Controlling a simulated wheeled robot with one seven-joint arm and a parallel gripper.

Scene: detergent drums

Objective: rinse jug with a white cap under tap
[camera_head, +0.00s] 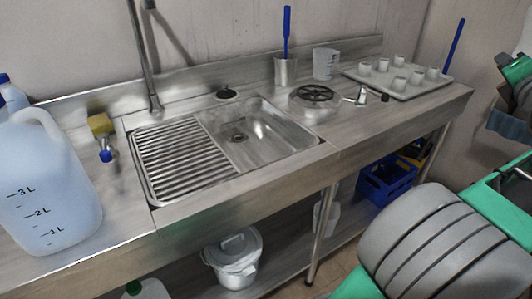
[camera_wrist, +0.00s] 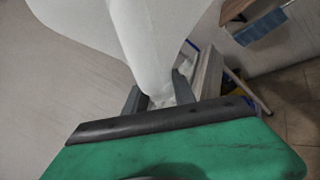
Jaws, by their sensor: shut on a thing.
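My gripper (camera_wrist: 158,97) is shut on a narrow part of a pale white jug (camera_wrist: 140,40) in the wrist view. The jug's wide body fills the top of that view, and its cap is not seen. The gripper and the held jug are outside the head view. The tap's tall steel pipe (camera_head: 143,60) rises behind the sink (camera_head: 268,135); its outlet is out of frame. The sink's basin looks empty, with a ribbed drainboard on its left.
A large translucent jug (camera_head: 50,200) with litre marks stands on the left of the counter. A tray (camera_head: 405,84) of cups, a measuring beaker (camera_head: 325,63) and a steel cup (camera_head: 286,72) stand right of the sink.

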